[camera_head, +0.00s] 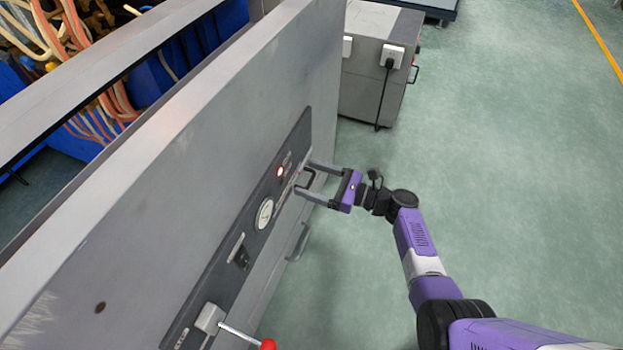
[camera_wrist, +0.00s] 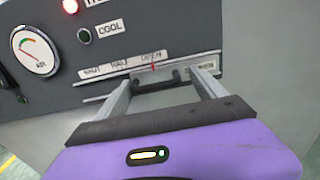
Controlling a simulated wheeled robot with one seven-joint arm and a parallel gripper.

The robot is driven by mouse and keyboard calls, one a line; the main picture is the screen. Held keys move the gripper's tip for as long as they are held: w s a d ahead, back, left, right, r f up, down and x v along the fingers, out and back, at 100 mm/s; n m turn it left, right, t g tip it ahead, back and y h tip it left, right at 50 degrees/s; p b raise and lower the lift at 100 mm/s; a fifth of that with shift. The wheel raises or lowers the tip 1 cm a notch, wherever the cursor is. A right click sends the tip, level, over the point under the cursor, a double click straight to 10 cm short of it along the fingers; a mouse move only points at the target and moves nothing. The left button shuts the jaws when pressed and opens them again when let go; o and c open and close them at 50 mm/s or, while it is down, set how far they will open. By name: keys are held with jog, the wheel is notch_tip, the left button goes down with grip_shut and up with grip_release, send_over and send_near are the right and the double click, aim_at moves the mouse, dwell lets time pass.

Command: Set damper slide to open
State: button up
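The damper slide (camera_wrist: 157,84) is a small plate with a dark bar handle on the dark control panel, below the labels SHUT, HALF and OPEN (camera_wrist: 151,57). A red mark on it stands under the OPEN label. In the head view the handle (camera_head: 311,178) sticks out of the panel. My gripper (camera_head: 304,177) is open, with one finger on each side of the handle. In the wrist view my gripper (camera_wrist: 162,77) shows its fingertips close to the panel, with small gaps to the handle; contact with the panel I cannot tell.
The panel carries a round gauge (camera_head: 264,214), a lit red lamp (camera_head: 280,171), a switch (camera_head: 240,257) and a red-knobbed lever (camera_head: 267,344). A bar handle (camera_head: 299,242) is below the panel. A grey cabinet (camera_head: 372,85) stands behind. The green floor on the right is clear.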

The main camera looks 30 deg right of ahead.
jog(key=p+v, duration=0.2)
jog(key=v, duration=0.5)
jog(key=shift+s+d, duration=0.25)
jog(key=shift+s, duration=0.05)
